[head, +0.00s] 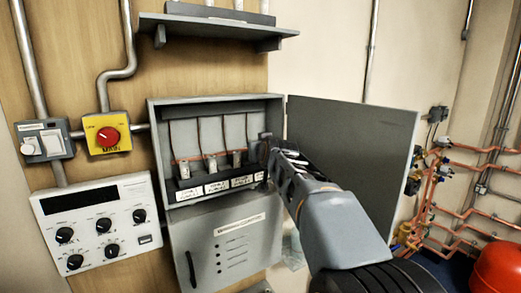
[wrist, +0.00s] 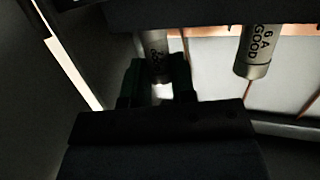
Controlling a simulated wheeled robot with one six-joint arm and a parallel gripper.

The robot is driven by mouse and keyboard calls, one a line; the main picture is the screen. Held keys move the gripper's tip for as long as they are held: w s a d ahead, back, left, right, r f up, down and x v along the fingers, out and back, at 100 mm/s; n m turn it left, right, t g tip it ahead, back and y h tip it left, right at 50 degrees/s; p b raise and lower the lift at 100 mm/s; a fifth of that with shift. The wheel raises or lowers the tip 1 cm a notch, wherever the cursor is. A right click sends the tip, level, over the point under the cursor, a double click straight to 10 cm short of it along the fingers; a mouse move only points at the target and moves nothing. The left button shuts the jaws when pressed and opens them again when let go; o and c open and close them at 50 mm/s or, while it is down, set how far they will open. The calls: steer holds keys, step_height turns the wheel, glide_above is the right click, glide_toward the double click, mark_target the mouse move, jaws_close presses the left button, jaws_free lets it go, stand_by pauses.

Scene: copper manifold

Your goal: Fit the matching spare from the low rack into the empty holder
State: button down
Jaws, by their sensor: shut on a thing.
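My gripper (head: 267,150) is at the right end of the open grey cabinet, in front of the row of holders. In the wrist view my gripper (wrist: 157,82) is shut on a grey cylindrical fuse (wrist: 155,48); its printed text is too dark to read. Another fuse (wrist: 258,50), marked "6 A GOOD", stands apart to the right. In the head view several pale fuses (head: 211,162) stand along the holder row above white labels (head: 217,187). The right end of the row is hidden behind my gripper, so I cannot tell whether the held fuse is seated. The low rack is not identifiable.
The cabinet door (head: 350,150) stands open to the right, close behind my arm. A shelf (head: 215,27) juts out above the cabinet. A control panel (head: 100,222) and a yellow switch box (head: 107,133) are on the left. Copper pipes (head: 430,200) and a red tank (head: 500,268) are at far right.

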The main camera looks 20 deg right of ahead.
steer(key=shift+f+b, duration=0.6)
steer(key=c, duration=0.9)
jaws_free()
steer(key=shift+o, duration=0.2)
steer(key=b+v, duration=0.4)
steer(key=v, duration=1)
steer(key=shift+w+r, duration=0.1)
